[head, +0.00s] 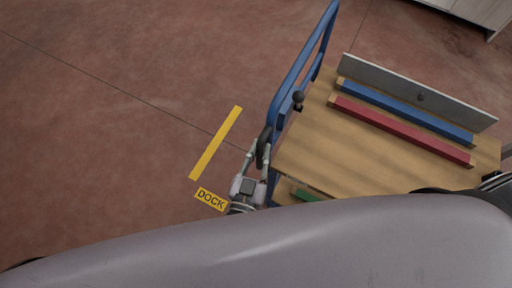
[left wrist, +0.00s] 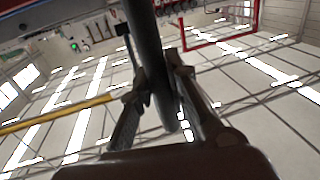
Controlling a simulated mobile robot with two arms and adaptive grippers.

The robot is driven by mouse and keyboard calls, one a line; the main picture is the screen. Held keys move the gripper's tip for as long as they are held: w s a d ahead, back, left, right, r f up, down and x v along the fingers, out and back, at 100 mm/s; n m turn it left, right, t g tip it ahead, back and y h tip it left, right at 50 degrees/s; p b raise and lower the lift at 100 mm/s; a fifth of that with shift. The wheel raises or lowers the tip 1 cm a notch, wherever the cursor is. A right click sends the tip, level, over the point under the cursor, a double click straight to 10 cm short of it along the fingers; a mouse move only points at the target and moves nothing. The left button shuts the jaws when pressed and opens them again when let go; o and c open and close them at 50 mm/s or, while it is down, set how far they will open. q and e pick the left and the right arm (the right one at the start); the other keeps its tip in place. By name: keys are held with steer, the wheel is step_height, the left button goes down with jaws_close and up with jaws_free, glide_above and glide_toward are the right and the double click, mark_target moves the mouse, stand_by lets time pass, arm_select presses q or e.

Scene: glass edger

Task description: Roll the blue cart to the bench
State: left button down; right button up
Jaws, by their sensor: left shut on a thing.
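The blue cart shows in the head view as a blue tubular handle frame (head: 296,78) along the left end of a wooden deck (head: 310,150). My left gripper (head: 259,154) is shut on a dark grip section at the near end of this frame. In the left wrist view the dark tube (left wrist: 147,48) runs between the two fingers of the left gripper (left wrist: 157,98). My right gripper is not in view. I cannot make out a separate bench with certainty.
A red bar (head: 400,130), a blue bar (head: 405,110) and a grey panel (head: 425,97) are on the deck. A yellow strip (head: 216,143) and a DOCK label (head: 211,199) mark the floor. A pale cabinet (head: 480,10) stands top right. Floor at left is clear.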

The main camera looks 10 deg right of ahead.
arm_select(q)
steer(key=c, duration=1.5)
jaws_free()
steer(key=shift+s+d, duration=0.2)
steer(key=shift+d, duration=0.05)
steer(key=shift+c, duration=0.2)
steer(key=shift+a, duration=0.1)
steer(key=v, duration=1.2)
steer(key=shift+w, duration=0.1)
